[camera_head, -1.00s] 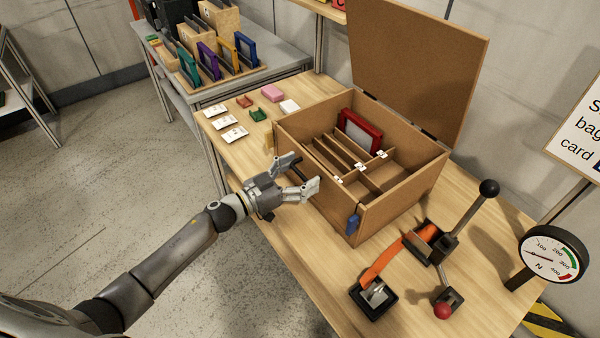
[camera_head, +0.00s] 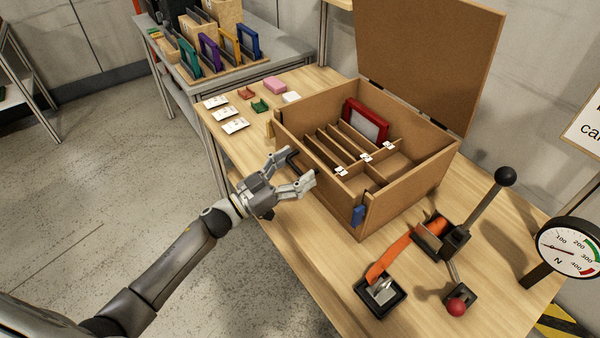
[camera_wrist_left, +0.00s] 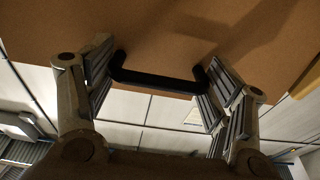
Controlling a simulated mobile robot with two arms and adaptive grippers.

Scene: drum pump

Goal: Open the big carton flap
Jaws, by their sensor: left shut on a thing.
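The brown carton (camera_head: 408,200) stands on the wooden bench with its top open. Its big flap (camera_head: 425,60) stands up from the back edge, leaning slightly back. My left gripper (camera_head: 301,166) is at the carton's left front side. In the left wrist view my left gripper (camera_wrist_left: 158,85) has its pads at both ends of a black handle (camera_wrist_left: 158,79) on a brown board and is shut on it. In the head view the fingers partly hide this handle. Inside the carton are dividers and a red framed piece (camera_head: 366,121). My right gripper is not in view.
An orange strap (camera_head: 390,258) and a lever with a black knob (camera_head: 505,176) stand right of the carton, near a dial gauge (camera_head: 568,247). White cards (camera_head: 235,126) and small coloured blocks lie left of it. A grey table (camera_head: 290,57) with coloured frames stands behind.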

